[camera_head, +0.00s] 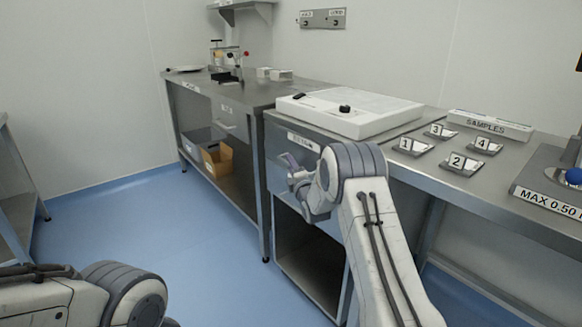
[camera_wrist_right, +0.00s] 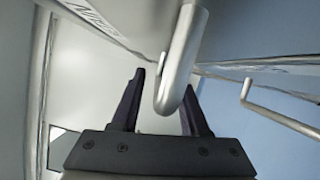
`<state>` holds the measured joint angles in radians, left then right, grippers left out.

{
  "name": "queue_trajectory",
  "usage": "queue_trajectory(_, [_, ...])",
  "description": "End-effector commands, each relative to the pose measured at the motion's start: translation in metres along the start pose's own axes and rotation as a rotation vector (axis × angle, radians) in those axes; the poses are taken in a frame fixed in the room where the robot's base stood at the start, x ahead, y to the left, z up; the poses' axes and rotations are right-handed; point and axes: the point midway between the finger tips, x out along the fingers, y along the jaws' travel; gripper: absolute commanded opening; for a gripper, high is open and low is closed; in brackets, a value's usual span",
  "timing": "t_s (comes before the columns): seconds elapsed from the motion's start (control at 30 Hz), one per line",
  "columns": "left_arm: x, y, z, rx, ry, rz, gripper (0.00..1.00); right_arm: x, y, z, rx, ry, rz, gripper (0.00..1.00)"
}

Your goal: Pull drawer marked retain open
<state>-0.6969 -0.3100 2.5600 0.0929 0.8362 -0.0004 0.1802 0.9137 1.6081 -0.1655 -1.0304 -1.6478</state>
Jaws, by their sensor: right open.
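The drawer marked retain (camera_head: 304,142) is under the worktop of the middle bench, and its front looks flush with the bench. Its label is too small to read in the head view; in the right wrist view part of the label (camera_wrist_right: 96,14) shows at the upper left. My right gripper (camera_head: 296,174) is at the drawer front, below the label. In the wrist view my right gripper (camera_wrist_right: 165,84) is open, with the drawer's bar handle (camera_wrist_right: 184,58) reaching between its two fingers. I cannot tell whether either finger touches it. My left gripper is out of view.
The left bench (camera_head: 250,93) has its own drawer (camera_head: 229,119) and a cardboard box (camera_head: 219,161) on its lower shelf. A white flat unit (camera_head: 372,112) sits on the worktop above the retain drawer. The blue floor (camera_head: 180,230) before the benches is clear.

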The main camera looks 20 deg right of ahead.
Motion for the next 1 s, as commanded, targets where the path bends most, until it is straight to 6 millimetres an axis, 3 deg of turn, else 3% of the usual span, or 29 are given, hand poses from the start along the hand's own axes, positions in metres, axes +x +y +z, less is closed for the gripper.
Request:
queue_trajectory(0.03, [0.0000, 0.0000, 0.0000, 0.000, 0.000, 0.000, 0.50, -0.0001, 0.0000, 0.0000, 0.000, 0.000, 0.000, 0.45])
queue_trajectory(0.07, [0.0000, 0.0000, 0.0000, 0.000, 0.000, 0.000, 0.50, -0.0002, 0.0000, 0.0000, 0.000, 0.000, 0.000, 0.37])
queue_trajectory(0.17, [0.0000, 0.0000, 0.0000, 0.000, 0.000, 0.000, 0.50, -0.0002, 0.0001, 0.0000, 0.000, 0.000, 0.000, 0.00])
queue_trajectory(1.0, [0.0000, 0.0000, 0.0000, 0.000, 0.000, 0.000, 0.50, -0.0007, -0.0005, 0.0003, 0.000, 0.000, -0.001, 0.00])
